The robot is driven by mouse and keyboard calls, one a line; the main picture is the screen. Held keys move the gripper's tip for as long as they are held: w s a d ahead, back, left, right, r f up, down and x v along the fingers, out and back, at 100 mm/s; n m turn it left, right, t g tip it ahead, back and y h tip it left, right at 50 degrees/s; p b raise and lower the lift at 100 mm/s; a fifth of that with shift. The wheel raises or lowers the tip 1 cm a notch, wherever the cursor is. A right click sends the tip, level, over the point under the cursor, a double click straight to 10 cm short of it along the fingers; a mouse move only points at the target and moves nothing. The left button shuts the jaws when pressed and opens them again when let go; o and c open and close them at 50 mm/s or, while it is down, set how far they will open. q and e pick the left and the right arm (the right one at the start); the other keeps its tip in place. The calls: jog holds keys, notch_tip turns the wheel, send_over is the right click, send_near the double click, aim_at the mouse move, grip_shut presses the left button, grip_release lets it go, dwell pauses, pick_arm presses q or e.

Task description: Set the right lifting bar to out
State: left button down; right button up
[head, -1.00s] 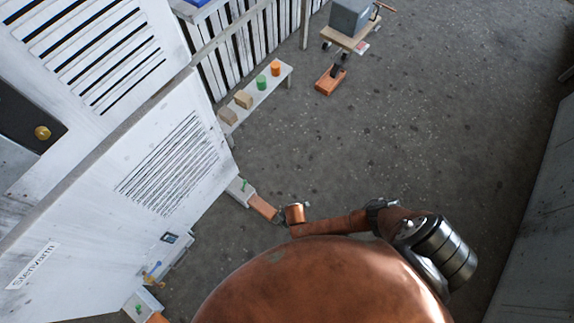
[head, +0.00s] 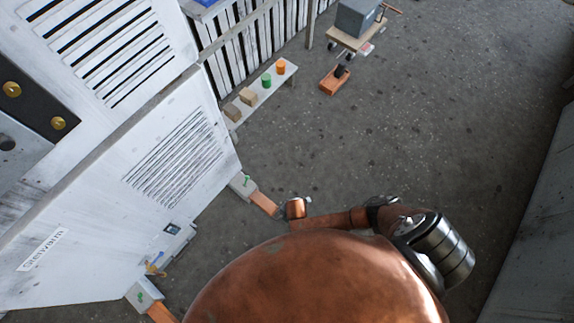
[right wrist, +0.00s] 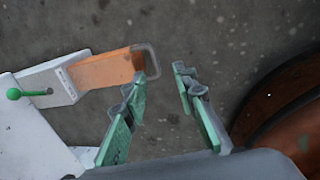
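The right lifting bar (head: 263,203) is a short orange bar sticking out of a pale bracket (head: 241,184) at the housing's lower corner. In the right wrist view the bar (right wrist: 103,70) ends in a grey wire loop handle (right wrist: 152,58). A green-knobbed pin (right wrist: 14,93) sits on the bracket. My right gripper (right wrist: 160,78) is open and empty, with the loop just beyond its left fingertip; I cannot tell if they touch. In the head view the right gripper is mostly hidden near the bar's end. My left gripper is not in view.
A second orange bar (head: 161,312) with a green-knobbed bracket (head: 144,294) is at the lower left. The white louvred housing (head: 110,225) fills the left. A bench (head: 275,86) holds blocks and cylinders. A cart (head: 355,38) stands behind. Grey floor right of the bar is clear.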

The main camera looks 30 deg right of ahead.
jog(key=shift+r, duration=0.15)
dwell(0.6)
notch_tip(320, 180, up, 12)
jog(key=s, duration=0.2)
jog(key=shift+d, duration=0.4)
jog(key=shift+s, duration=0.1)
